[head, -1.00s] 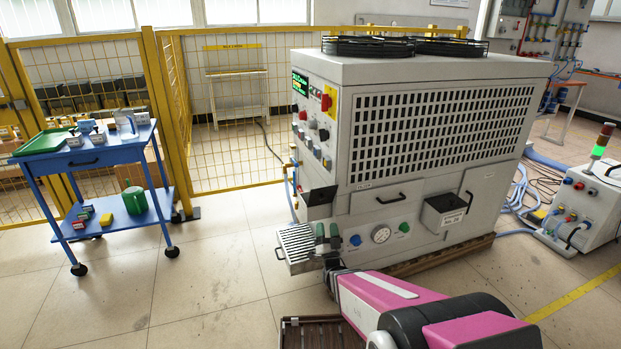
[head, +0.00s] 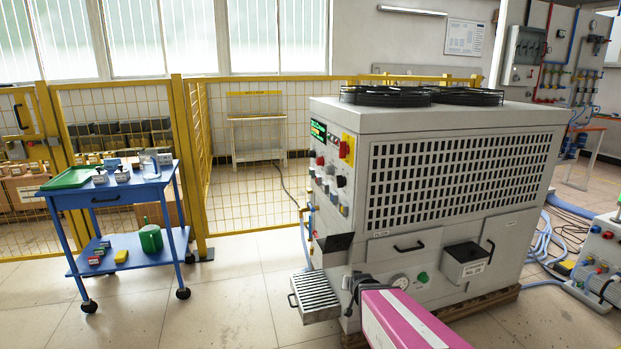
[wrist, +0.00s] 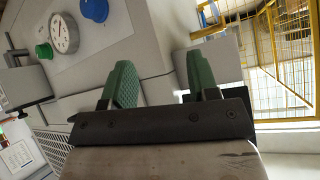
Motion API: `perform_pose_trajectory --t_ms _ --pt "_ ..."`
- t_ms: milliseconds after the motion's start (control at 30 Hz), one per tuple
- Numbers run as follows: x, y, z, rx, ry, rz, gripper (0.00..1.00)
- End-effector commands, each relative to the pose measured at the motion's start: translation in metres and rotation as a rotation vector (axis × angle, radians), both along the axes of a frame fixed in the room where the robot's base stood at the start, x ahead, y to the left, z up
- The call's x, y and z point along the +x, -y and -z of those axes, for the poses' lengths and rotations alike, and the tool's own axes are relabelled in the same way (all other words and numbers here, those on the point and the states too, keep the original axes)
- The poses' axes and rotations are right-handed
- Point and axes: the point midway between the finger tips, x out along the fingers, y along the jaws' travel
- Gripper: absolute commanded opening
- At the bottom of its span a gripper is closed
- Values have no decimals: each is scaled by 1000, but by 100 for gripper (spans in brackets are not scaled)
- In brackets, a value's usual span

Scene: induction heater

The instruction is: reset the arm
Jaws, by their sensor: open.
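My gripper (wrist: 162,80) is open in the wrist view, with two green ribbed finger pads set apart and nothing between them. In the head view, my gripper (head: 356,284) is a dark shape at the end of my pink arm, in front of the lower front of the grey machine (head: 395,215). The arm hides part of the machine's lower panel. The wrist view shows the round gauge (wrist: 64,32) with a blue knob (wrist: 95,9) and a green knob (wrist: 44,51) beyond the fingers. I cannot tell the gap to the panel.
A slatted metal tray (head: 316,296) sticks out low at the machine's left corner, close to my gripper. A blue cart (head: 62,200) stands at the left before a yellow mesh fence (head: 235,200). Open floor (head: 235,300) lies between cart and machine. Hoses and a smaller unit (head: 603,262) are at right.

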Motion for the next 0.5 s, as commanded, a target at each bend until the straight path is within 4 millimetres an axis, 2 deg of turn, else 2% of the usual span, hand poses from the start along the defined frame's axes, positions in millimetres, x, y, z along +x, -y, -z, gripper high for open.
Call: perform_pose_trajectory --t_ms 267,500 --pt "-64 18 -7 -73 -437 -53 54" --pt "-120 28 -26 -100 -749 -108 54"
